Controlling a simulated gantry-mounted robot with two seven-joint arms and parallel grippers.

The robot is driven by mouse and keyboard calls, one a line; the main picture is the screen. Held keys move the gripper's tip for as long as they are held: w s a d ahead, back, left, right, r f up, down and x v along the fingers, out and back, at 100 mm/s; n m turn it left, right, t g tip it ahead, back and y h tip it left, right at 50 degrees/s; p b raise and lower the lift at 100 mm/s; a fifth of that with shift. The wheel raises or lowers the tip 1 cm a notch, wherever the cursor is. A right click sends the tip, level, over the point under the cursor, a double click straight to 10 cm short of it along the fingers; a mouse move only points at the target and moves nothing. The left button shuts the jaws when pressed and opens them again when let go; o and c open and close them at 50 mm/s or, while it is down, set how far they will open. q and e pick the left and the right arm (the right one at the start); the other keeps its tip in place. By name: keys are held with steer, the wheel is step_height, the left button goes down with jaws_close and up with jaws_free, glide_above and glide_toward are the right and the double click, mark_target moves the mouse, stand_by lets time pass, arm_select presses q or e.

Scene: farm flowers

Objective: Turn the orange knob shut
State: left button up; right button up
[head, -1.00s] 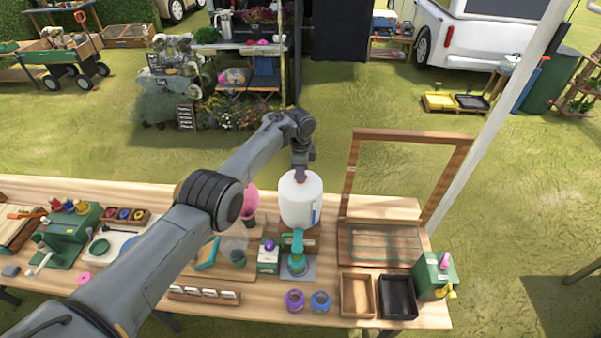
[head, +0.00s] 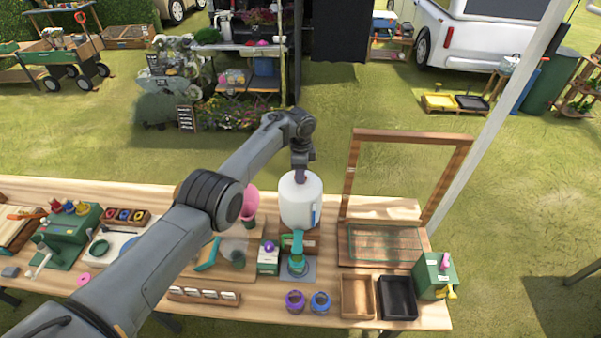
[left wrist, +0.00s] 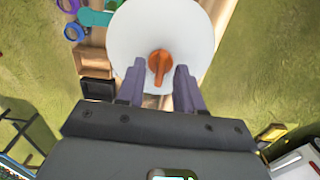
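The orange knob (left wrist: 159,66) sits on top of a white tank (left wrist: 128,35). In the left wrist view the handle of the knob points toward the bottom of the picture. The white tank (head: 298,205) stands on the wooden table in the head view, where my gripper mostly hides the knob. My left gripper (head: 301,177) is over the tank top. In the left wrist view my left gripper (left wrist: 160,70) is open, with one finger on each side of the knob and gaps visible. My right gripper is in neither view.
A teal spout (head: 297,243) is in front of the tank. A wooden frame (head: 347,175) stands to its right. Purple (head: 295,300) and blue (head: 320,302) ring-shaped items, a brown tray (head: 345,312) and a black tray (head: 412,310) are near the front edge.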

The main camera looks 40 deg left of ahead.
arm_select(q)
step_height(320, 180, up, 10)
steer(key=shift+r, duration=0.2)
stand_by(0.7)
